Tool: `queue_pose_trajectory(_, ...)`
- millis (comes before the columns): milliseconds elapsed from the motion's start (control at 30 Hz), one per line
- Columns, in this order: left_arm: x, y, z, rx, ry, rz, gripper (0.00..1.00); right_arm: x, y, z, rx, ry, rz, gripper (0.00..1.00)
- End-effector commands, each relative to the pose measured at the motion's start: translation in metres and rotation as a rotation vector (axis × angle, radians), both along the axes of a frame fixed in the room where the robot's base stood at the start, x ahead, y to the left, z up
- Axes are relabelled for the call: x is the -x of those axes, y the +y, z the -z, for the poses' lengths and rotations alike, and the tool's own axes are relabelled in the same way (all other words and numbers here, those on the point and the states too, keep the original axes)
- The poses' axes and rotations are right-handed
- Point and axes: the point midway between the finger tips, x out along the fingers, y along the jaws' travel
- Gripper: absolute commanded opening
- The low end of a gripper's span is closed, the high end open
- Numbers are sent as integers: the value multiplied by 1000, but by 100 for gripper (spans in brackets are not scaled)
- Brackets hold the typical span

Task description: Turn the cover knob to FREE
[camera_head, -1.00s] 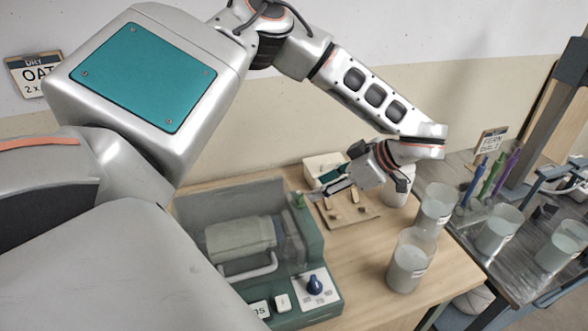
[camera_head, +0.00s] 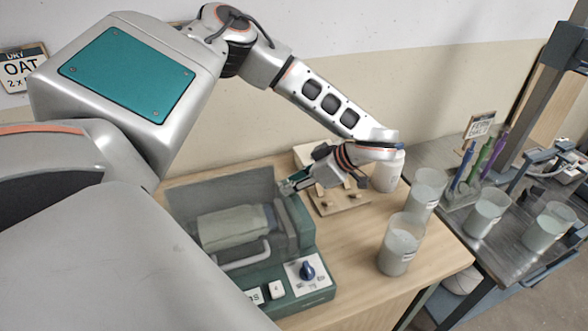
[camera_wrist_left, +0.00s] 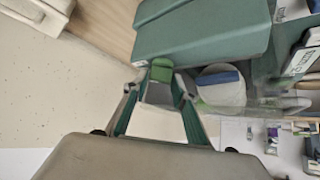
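The green machine (camera_head: 302,228) stands on the wooden table with a pale roller or jar inside its clear-fronted bay. A small green knob (camera_wrist_left: 161,70) sits on the machine's end and shows in the left wrist view; in the head view it is hidden by the gripper. My left gripper (camera_head: 286,187) is at the machine's upper right corner. In the left wrist view its two fingers (camera_wrist_left: 158,84) are apart, with the green knob between and just beyond the tips. My right gripper is not in view.
A white bottle (camera_head: 389,172) and clear buckets (camera_head: 400,246) stand to the right. A grey metal bench (camera_head: 450,205) with more buckets and coloured tools is farther right.

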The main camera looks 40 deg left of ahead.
Motion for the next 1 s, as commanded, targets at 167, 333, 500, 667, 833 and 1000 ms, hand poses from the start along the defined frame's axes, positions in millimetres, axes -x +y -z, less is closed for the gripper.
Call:
queue_pose_trajectory(167,0,0,0,0,0,0,2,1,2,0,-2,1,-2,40)
queue_pose_trajectory(333,0,0,0,0,-1,-11,2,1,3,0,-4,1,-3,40)
queue_pose_trajectory(500,-1,0,0,0,-1,-61,2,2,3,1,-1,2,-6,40)
queue_pose_trajectory(667,-3,1,-1,-2,-2,-157,2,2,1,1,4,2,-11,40)
queue_pose_trajectory(833,-5,2,-1,-2,-4,-303,2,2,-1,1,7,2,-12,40)
queue_pose_trajectory(1000,-6,3,0,-2,-2,-465,2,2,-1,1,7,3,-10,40)
